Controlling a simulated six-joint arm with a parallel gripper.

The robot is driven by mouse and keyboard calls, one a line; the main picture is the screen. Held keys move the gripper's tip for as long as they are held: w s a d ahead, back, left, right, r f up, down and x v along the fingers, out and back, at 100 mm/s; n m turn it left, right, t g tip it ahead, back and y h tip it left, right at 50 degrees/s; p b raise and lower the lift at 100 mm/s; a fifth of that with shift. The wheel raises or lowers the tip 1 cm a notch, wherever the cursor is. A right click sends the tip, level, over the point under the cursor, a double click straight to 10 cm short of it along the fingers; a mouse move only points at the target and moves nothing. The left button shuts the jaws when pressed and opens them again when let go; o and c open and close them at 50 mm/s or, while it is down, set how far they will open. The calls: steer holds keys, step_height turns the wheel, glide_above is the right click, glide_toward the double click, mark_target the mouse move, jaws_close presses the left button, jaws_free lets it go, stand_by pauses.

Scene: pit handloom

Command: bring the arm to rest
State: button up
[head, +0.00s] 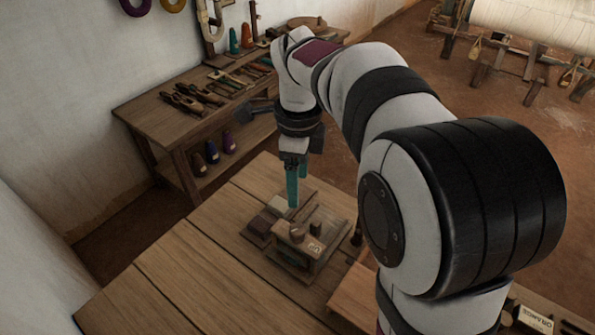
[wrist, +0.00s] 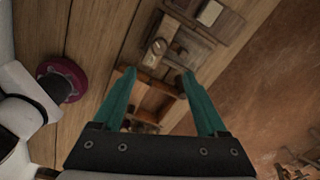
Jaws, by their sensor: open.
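My gripper (head: 292,195) hangs pointing down over the wooden table (head: 180,275), with its teal fingers above the far side of a small wooden stand (head: 312,262). In the wrist view the two fingers of my gripper (wrist: 158,76) are spread apart with nothing held between them. Beneath them I see an open wooden tray (wrist: 157,103) with small dark things in it, and the wooden stand at the top of the picture (wrist: 153,60). How high the fingertips are above the stand is hard to tell.
A side bench (head: 150,115) with hand tools stands along the white wall, with dark and purple cones on its lower shelf. A box labelled ORANGE (head: 535,320) is at the lower right. The table's left part is clear. A loom (head: 535,30) stands far right.

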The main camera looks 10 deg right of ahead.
steer(key=shift+r, duration=0.7)
steer(key=s+f+n+y, duration=0.1)
steer(key=s+f+n, duration=0.1)
steer(key=s+n, duration=0.6)
steer(key=s+f+n, duration=0.3)
steer(key=s+n, duration=0.5)
steer(key=s, duration=0.9)
steer(key=shift+s+f+n+y, duration=0.2)
steer(key=shift+f+n+y, duration=0.15)
steer(key=shift+n+y, duration=0.05)
